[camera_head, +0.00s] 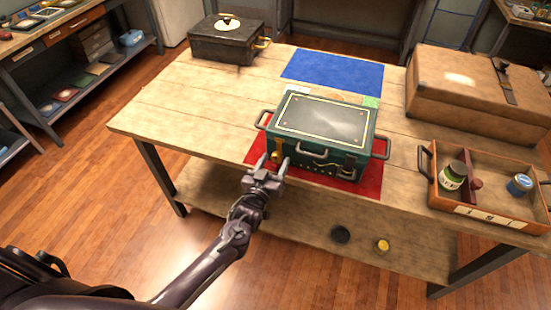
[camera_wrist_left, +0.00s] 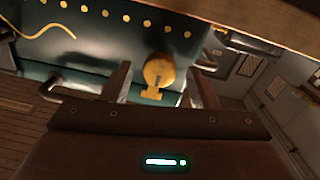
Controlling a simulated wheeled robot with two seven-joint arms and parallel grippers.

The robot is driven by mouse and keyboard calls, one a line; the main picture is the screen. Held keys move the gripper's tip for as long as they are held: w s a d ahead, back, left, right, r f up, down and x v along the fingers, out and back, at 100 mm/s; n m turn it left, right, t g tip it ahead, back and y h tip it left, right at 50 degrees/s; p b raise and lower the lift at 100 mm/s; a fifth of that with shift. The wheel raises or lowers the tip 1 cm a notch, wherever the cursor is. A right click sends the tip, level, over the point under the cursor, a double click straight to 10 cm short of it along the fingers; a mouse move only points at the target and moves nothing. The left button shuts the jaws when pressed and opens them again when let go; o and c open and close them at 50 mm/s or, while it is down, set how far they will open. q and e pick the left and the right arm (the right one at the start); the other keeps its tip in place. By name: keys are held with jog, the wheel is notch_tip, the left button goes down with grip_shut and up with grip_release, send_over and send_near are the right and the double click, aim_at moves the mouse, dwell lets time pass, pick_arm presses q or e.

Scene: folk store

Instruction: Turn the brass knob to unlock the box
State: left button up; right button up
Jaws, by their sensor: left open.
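The dark green box (camera_head: 318,132) with a grey lid panel and gold trim stands on a red mat (camera_head: 369,184) on the wooden table. Its brass knob (camera_head: 276,156) is low on the front face at the left, and it also shows in the left wrist view (camera_wrist_left: 159,71). My left gripper (camera_head: 272,164) is at that front-left corner, with its fingers pointing at the knob. In the left wrist view the gripper (camera_wrist_left: 158,88) is open, with one finger on each side of the knob. I cannot tell whether either finger touches it. My right gripper is not in view.
A black case (camera_head: 226,47) stands at the back left and a blue mat (camera_head: 332,70) lies behind the box. A brown case (camera_head: 470,95) and an orange tray (camera_head: 487,214) with jars are on the right. The table's left part is clear.

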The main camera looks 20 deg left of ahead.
pick_arm(q)
jog(key=shift+w, duration=0.6)
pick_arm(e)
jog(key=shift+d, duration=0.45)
pick_arm(q)
jog(key=c, duration=1)
